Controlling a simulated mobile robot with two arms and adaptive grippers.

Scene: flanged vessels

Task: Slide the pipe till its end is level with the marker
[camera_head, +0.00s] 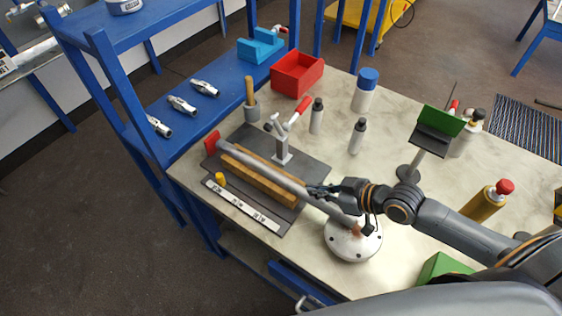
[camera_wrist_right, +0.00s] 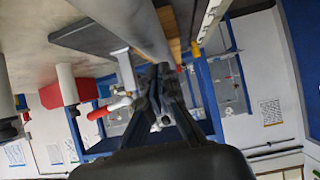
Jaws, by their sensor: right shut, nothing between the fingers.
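The grey pipe (camera_head: 262,167) lies on a wooden cradle (camera_head: 262,183) on a dark plate (camera_head: 257,141). Its left end is at a red piece (camera_head: 211,142); its right end reaches over a round white flange (camera_head: 352,245). A small yellow marker (camera_head: 220,178) stands by a white scale strip (camera_head: 242,206) in front of the cradle, a little right of the red piece. My right gripper (camera_head: 313,190) is shut and empty at the pipe's right part. In the wrist view its closed fingertips (camera_wrist_right: 160,70) are close to the pipe (camera_wrist_right: 138,24); contact is unclear. My left gripper is not in view.
A toggle clamp (camera_head: 282,147) with a red handle stands behind the pipe. Grey bottles (camera_head: 317,116), a blue-capped bottle (camera_head: 363,95), a red bin (camera_head: 297,74) and a green-panelled stand (camera_head: 437,129) occupy the table. Clear tabletop lies between the bottles and the stand.

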